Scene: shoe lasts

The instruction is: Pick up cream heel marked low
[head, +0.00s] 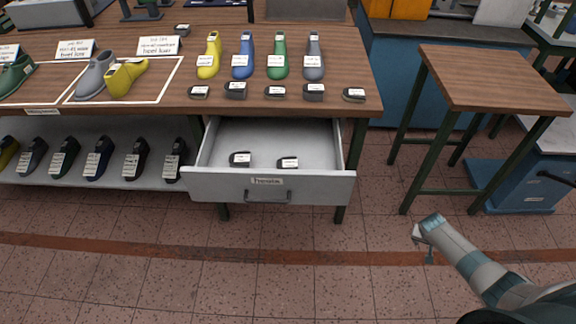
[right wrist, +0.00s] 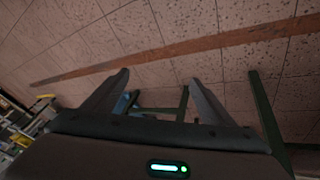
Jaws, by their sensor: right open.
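Two small dark heel pieces with white labels, a left one (head: 240,159) and a right one (head: 288,162), lie apart in the open drawer (head: 267,182), whose front label seems to read "heels". More dark heel pieces (head: 235,90) sit along the table's front edge. I cannot make out a cream one; the label print is too small to read. My right gripper (head: 424,242) is low over the floor, right of the drawer and away from all heels. In the right wrist view its fingers (right wrist: 158,80) are spread with nothing between them. My left gripper is not in view.
The wooden table (head: 120,101) holds yellow, blue, green and grey shoe lasts behind the heels. More lasts stand on the lower shelf (head: 70,178). A bare side table (head: 495,80) stands at right. The floor in front is clear.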

